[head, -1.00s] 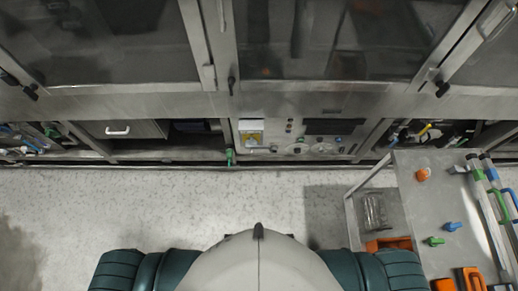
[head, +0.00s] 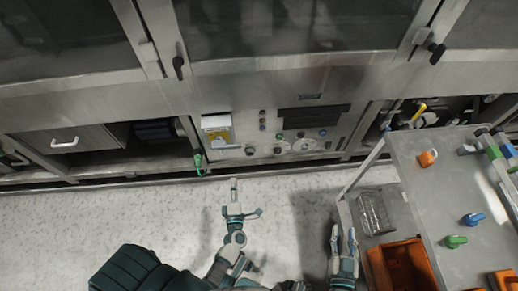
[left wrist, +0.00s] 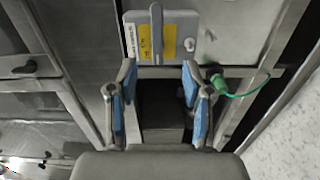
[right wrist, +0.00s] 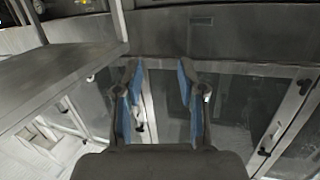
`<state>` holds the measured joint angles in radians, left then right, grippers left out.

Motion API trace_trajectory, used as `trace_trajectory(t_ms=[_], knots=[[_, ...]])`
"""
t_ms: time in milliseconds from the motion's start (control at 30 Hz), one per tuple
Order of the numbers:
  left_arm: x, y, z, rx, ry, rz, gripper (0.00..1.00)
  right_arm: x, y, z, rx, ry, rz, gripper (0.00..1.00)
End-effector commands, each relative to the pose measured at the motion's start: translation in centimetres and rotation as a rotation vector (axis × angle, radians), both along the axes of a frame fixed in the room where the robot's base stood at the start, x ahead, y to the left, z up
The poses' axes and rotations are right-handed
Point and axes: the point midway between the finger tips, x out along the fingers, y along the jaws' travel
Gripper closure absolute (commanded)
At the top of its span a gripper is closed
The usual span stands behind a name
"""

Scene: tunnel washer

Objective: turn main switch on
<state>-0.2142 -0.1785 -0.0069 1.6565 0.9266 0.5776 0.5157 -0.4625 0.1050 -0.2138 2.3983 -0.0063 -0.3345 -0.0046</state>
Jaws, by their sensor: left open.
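The main switch appears to be the pale box with a yellow label on the machine's lower panel, in the head view (head: 217,131) and the left wrist view (left wrist: 178,30). A grey upright handle (left wrist: 156,35) is on its front in the left wrist view. My left gripper (head: 240,211) is open and empty, in front of and apart from the panel. In the left wrist view its fingertips (left wrist: 158,68) frame the area just below the box. My right gripper (head: 343,236) is open and empty, beside the cart; its fingers (right wrist: 157,68) also show apart in the right wrist view.
A green connector with a hose (left wrist: 217,82) hangs just right of the box in the left wrist view. A metal cart (head: 425,190) with coloured handles, an orange bin (head: 398,268) and a wire basket (head: 374,212) stands at the right. The floor before the panel is clear.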

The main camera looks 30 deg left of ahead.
Motion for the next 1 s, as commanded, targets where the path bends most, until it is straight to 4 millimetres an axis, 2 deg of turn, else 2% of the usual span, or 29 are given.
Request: trace_trajectory(t_ms=[100,267,700,900,1000], knots=[[0.1,1.2,0.3,-0.031,-0.034,0.035,0.5,-0.2,0.2,1.5,0.009,-0.033,-0.002,0.6],[1.7,2.0,0.6,-0.031,-0.04,0.037,0.5,0.0,0.2,2.1,0.019,-0.065,-0.001,0.6],[10.5,6.9,0.7,-0.022,-0.036,0.033,0.5,0.2,0.2,4.8,0.087,-0.27,-0.003,0.6],[13.4,9.0,0.5,-0.026,-0.034,0.033,0.5,0.0,0.6,6.3,0.114,-0.37,-0.003,0.6],[14.2,9.6,0.6,-0.025,-0.034,0.033,0.5,-0.2,0.6,6.8,0.123,-0.401,-0.004,0.6]])
